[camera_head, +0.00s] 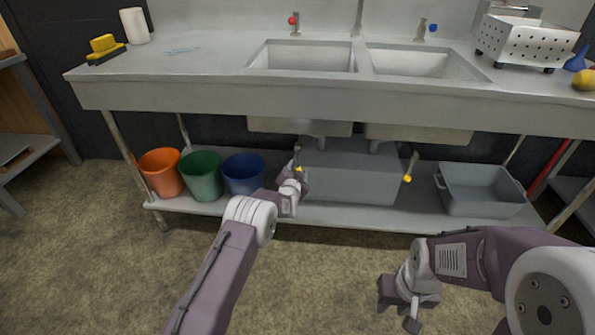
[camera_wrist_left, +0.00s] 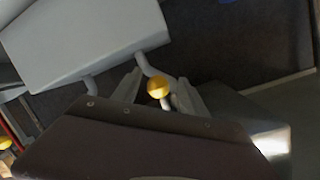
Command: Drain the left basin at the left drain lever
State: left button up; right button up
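The left drain lever has a yellow knob (camera_head: 298,169) below the left basin (camera_head: 300,58), largely hidden by my left gripper (camera_head: 300,177) in the head view. In the left wrist view the yellow knob (camera_wrist_left: 158,87) and its pale stem show between the two fingers of my left gripper (camera_wrist_left: 160,95). These fingers are open, one on each side of the knob, with gaps visible; contact cannot be told. The right drain lever (camera_head: 408,177) hangs under the right basin (camera_head: 420,63). My right gripper (camera_head: 400,316) is low at the front right, apparently open and empty.
Orange (camera_head: 161,172), green (camera_head: 202,175) and blue (camera_head: 243,173) buckets stand on the lower shelf at left. A grey tank (camera_head: 350,178) sits under the drains, a grey tub (camera_head: 481,190) at right. The counter's front edge (camera_head: 300,101) overhangs. Floor in front is clear.

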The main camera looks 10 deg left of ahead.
pick_arm(q)
jog(key=v, duration=0.9)
dwell(0.3)
jog(key=shift+r, duration=0.1)
